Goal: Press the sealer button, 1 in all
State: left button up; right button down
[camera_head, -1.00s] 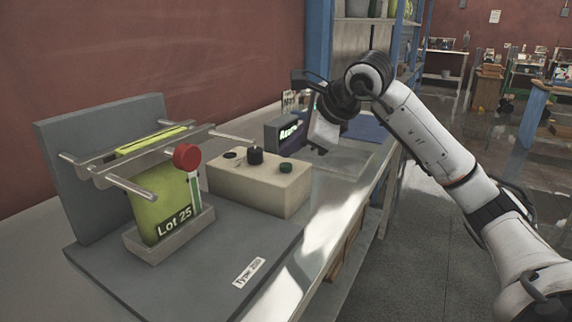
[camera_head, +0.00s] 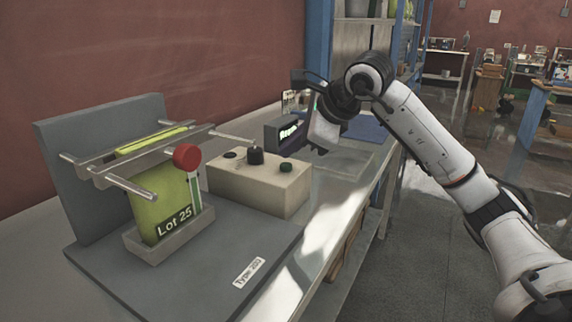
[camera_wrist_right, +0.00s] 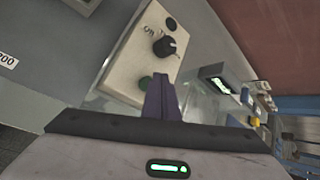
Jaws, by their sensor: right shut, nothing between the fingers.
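The sealer (camera_head: 95,180) holds a green bag marked Lot 25 (camera_head: 160,212) upright between metal bars. A round red part (camera_head: 187,157) stands at its front. A beige control box (camera_head: 258,188) stands to its right, with a black knob (camera_head: 255,154) and a small button (camera_head: 286,167) at its right end. In the right wrist view that button looks green (camera_wrist_right: 147,82). My right gripper (camera_wrist_right: 160,80) is shut and empty, its dark purple fingers pointing at the box by the green button. Contact cannot be told. My left gripper is out of view.
A small dark display with glowing green text (camera_head: 287,132) stands behind the box. A plate labelled Type 200 (camera_head: 249,272) lies in front of the sealer.

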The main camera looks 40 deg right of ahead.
aim_at(290, 166)
jog(key=shift+f, duration=0.1)
jog(key=shift+f+b, duration=0.35)
jog(key=shift+b, duration=0.05)
jog(key=shift+f+b, duration=0.55)
jog(key=shift+f, duration=0.05)
dwell(0.6)
jog(key=shift+r, duration=0.15)
jog(key=shift+r+p, duration=0.85)
jog(key=shift+p, duration=0.1)
notch_tip(290, 166, up, 5)
jog(key=p, duration=0.5)
jog(key=shift+r, duration=0.1)
dwell(0.3)
